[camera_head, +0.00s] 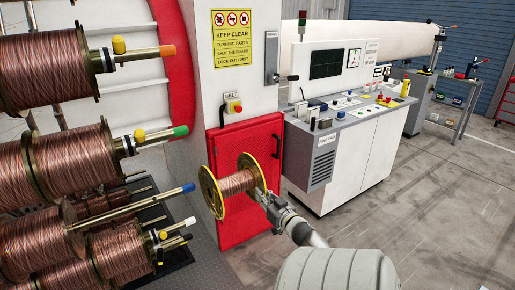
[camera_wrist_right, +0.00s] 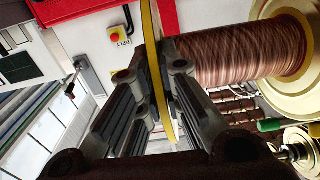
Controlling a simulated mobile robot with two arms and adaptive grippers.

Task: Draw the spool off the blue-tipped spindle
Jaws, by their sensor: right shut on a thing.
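A spool of copper wire with yellow flanges (camera_head: 238,184) is in the air in front of the red door. My right gripper (camera_head: 264,193) is shut on the rim of its right flange; in the wrist view the yellow flange (camera_wrist_right: 158,80) runs between the fingers (camera_wrist_right: 160,95), with the copper winding (camera_wrist_right: 235,52) to the right. The blue-tipped spindle (camera_head: 130,206) points at the spool from the left. Its blue tip (camera_head: 188,187) shows bare, just left of the left flange, and the spool looks clear of it. My left gripper is not in view.
Other spindles with orange (camera_head: 167,51), green (camera_head: 180,131) and white (camera_head: 189,222) tips stick out on the left, with large copper spools (camera_head: 80,160). A red door (camera_head: 262,140) stands behind the held spool. A white control console (camera_head: 345,150) is at right; the floor there is open.

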